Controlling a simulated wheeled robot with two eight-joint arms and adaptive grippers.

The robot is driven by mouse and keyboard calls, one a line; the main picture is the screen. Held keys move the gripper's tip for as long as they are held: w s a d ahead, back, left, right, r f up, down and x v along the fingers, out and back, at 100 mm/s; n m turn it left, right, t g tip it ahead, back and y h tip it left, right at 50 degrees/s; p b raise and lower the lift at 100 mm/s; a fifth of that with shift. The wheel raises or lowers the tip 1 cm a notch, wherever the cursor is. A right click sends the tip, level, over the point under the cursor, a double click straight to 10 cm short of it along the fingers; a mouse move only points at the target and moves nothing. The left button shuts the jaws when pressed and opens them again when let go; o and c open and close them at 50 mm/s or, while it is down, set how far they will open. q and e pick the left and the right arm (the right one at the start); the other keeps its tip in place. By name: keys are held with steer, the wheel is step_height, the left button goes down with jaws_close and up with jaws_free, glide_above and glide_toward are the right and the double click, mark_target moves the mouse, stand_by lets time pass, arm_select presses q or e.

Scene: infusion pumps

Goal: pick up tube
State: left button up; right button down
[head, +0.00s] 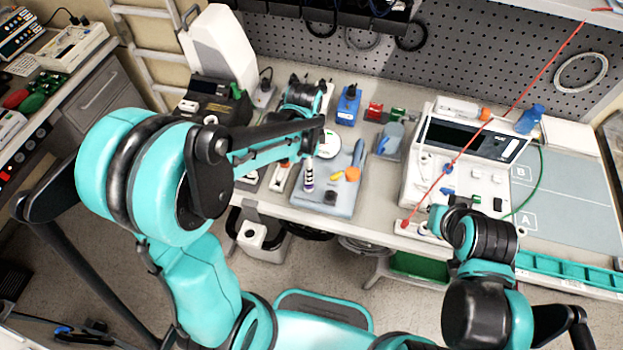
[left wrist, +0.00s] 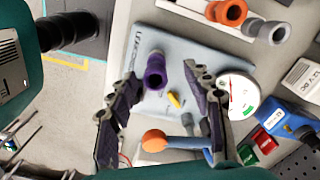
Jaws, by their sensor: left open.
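A tube, purple in the left wrist view (left wrist: 155,72), stands on a pale blue mat (left wrist: 190,42). In the head view the tube (head: 308,180) shows dark and white bands, near the left side of the mat (head: 337,206). My left gripper (left wrist: 160,68) is open, one finger on either side of the tube, with gaps to both. It holds nothing.
A round gauge (left wrist: 238,95) stands close to the right finger. A white pump (head: 465,150) stands to the right. A thin red line (head: 490,123) crosses it.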

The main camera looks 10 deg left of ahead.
arm_select(q)
steer(key=f, duration=0.2)
steer(key=f+b, duration=0.1)
steer(key=f, duration=0.3)
steer(key=shift+s+d+b, duration=0.15)
steer(key=shift+s+b, duration=0.2)
steer(key=shift+s, duration=0.05)
steer(key=shift+f, duration=0.4)
steer(key=shift+c, duration=0.3)
steer(key=c, duration=1.1)
